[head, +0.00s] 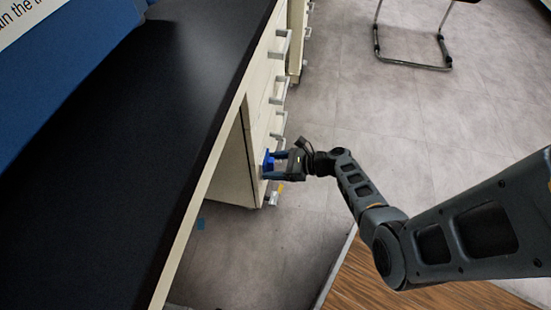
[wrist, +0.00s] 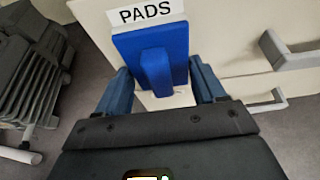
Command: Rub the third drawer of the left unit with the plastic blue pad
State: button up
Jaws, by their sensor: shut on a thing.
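The blue pad (wrist: 178,42), a flat block with a raised grip (wrist: 157,73), is in the middle of the wrist view. My gripper (wrist: 162,88) is shut on it, with one blue finger on each side. In the head view my gripper (head: 277,163) holds the pad (head: 268,161) at the front of the cream drawer unit (head: 262,100), low down. I cannot tell whether the pad touches the front. Drawer handles (head: 281,45) run along that front; two show right of the pad in the wrist view (wrist: 290,50). I cannot tell which drawer is the third.
A "PADS" label (wrist: 145,11) is just above the pad in the wrist view. The black worktop (head: 150,110) overhangs the unit beside an open knee space. A chair (head: 414,58) stands at the back right. The grey floor (head: 370,120) right of the drawers is clear.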

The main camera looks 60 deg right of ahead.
jog(key=shift+s+a, duration=0.15)
jog(key=shift+a, duration=0.65)
jog(key=s+d+p, duration=0.1)
jog(key=s+d, duration=0.1)
jog(key=s, duration=0.3)
jog(key=shift+s, duration=0.35)
jog(key=shift+s, duration=0.1)
jog(key=s, duration=0.1)
jog(key=s+d, duration=0.1)
jog(key=shift+s+p, duration=0.3)
